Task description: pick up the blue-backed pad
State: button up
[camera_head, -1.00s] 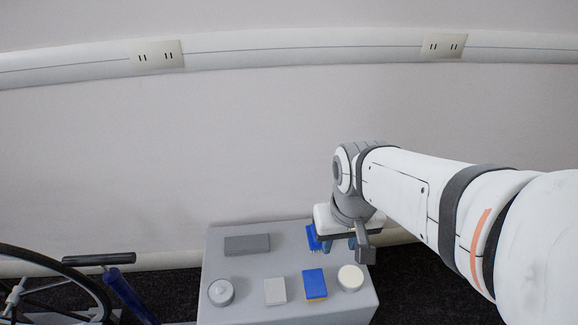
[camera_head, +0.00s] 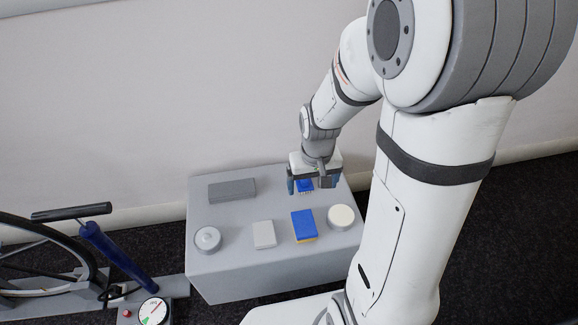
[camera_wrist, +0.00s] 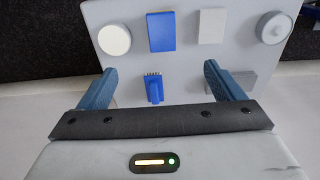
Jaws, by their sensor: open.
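The blue-backed pad (camera_head: 303,225) lies flat on the grey box top, with a yellow layer under its blue face. It is also in the wrist view (camera_wrist: 161,32), beyond the fingertips and apart from them. My gripper (camera_head: 310,187) is open over the back of the box, behind the pad in the head view. A small blue brush (camera_wrist: 154,90) with dark bristles shows between my two fingers (camera_wrist: 160,69) in the wrist view. My gripper partly hides this brush in the head view (camera_head: 304,186).
The grey box (camera_head: 275,275) also bears a round cream disc (camera_head: 341,216) right beside the pad, a light grey block (camera_head: 264,234), a round grey knobbed piece (camera_head: 207,239) and a dark grey bar (camera_head: 232,189). The wall is close behind. The cycle ergometer (camera_head: 110,250) stands left.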

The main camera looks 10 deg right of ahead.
aim_at(304, 223)
jog(key=shift+g, duration=0.3)
jog(key=w+f+b, duration=0.1)
jog(key=f, duration=0.6)
jog(key=w+f+b, duration=0.1)
jog(key=f+b, duration=0.1)
jog(key=f, duration=0.5)
jog(key=w+f+b, duration=0.1)
jog(key=f+b, duration=0.1)
jog(key=f, duration=0.5)
jog(key=shift+w+d, duration=0.1)
jog(key=shift+w, duration=0.2)
jog(key=f+b, duration=0.3)
jog(key=f, duration=0.2)
jog(key=shift+a, duration=0.2)
jog(key=shift+r, duration=0.1)
jog(key=c, duration=1.1)
